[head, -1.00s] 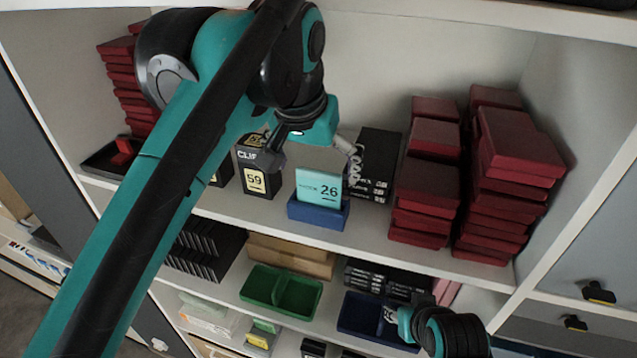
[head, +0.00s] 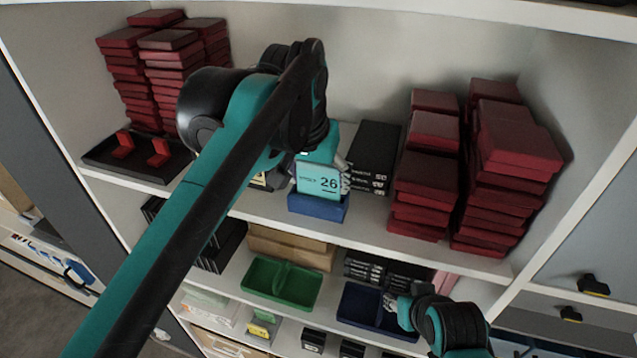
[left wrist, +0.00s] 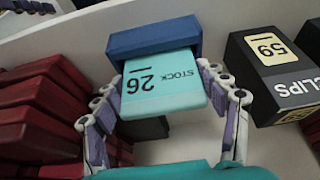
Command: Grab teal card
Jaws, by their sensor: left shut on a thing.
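The teal card (head: 318,180), marked "STOCK 26", stands upright in a small blue holder (head: 318,207) on the upper shelf. The card's lower edge is still in the blue holder (left wrist: 155,45). My right gripper (head: 395,308) is low, in front of the dark blue tray; its finger opening is too small to tell.
A black box marked "CLIPS 59" (left wrist: 275,75) stands close beside the card. A black box (head: 374,158) and stacks of red boxes (head: 425,180) are to the right. More red stacks (head: 170,60) and a black tray (head: 130,165) are at left. A green tray (head: 281,284) sits below.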

